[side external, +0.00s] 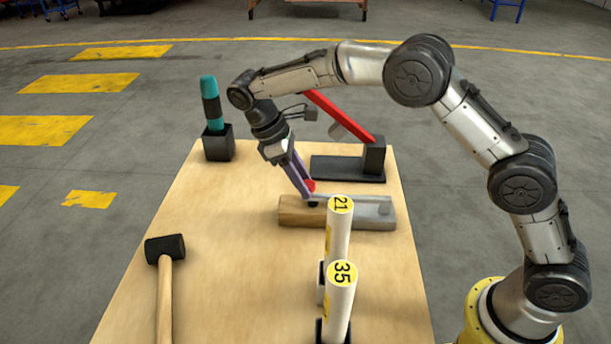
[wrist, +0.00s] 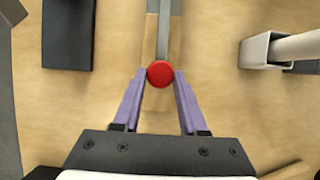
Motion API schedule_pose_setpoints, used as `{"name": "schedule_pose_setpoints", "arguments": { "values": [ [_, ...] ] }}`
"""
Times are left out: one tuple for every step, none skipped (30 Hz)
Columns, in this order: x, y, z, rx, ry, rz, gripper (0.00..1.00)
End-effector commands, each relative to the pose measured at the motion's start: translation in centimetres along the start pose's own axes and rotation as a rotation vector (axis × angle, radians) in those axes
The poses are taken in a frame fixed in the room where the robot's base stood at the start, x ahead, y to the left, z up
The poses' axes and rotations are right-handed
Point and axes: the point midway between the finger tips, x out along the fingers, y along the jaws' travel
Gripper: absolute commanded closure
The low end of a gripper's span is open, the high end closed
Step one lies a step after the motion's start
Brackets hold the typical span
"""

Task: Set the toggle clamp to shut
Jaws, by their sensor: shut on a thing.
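The toggle clamp is a grey bar with a red knob (side external: 310,186) at its left end, set on a block that is part wood and part grey metal (side external: 375,212). The bar lies low, close to flat over the block, with a small dark piece under its knob end. In the wrist view, the red knob (wrist: 160,72) sits between my purple fingertips and the bar (wrist: 163,30) runs away from me. My gripper (side external: 306,194) reaches down from the upper left and is shut on the red knob. The white cylinder marked 21 hides part of the bar and block.
White cylinders marked 21 (side external: 338,235) and 35 (side external: 339,300) stand in front of the clamp. A red-levered device on a black base (side external: 347,170) is behind it. A teal-handled tool in a black holder (side external: 217,143) and a mallet (side external: 165,250) are at left. The table's left middle is clear.

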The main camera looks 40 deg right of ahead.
Motion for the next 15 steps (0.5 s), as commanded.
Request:
{"name": "schedule_pose_setpoints", "arguments": {
  "values": [
    [0.09,-0.16,-0.80,-0.004,0.021,0.002,1.00],
    [0.14,-0.16,-0.82,-0.005,0.020,0.002,1.00],
    [0.18,-0.17,-0.84,-0.005,0.020,0.001,1.00],
    [0.21,-0.18,-0.86,-0.005,0.019,0.001,1.00],
    [0.24,-0.18,-0.86,-0.005,0.019,0.001,1.00],
    [0.28,-0.19,-0.87,-0.006,0.018,0.001,1.00],
    [0.30,-0.20,-0.87,-0.006,0.017,0.000,1.00],
    [0.33,-0.20,-0.87,-0.006,0.017,0.000,1.00],
    [0.36,-0.21,-0.87,-0.006,0.016,0.000,1.00],
    [0.38,-0.21,-0.87,-0.006,0.015,0.000,1.00],
    [0.41,-0.22,-0.87,-0.007,0.015,-0.001,1.00],
    [0.43,-0.22,-0.87,-0.007,0.014,-0.001,1.00],
    [0.45,-0.23,-0.88,-0.007,0.014,-0.001,0.55],
    [0.47,-0.23,-0.86,-0.007,0.014,-0.002,0.49],
    [0.46,-0.21,-0.82,-0.006,0.013,-0.002,0.42]
  ]
}}
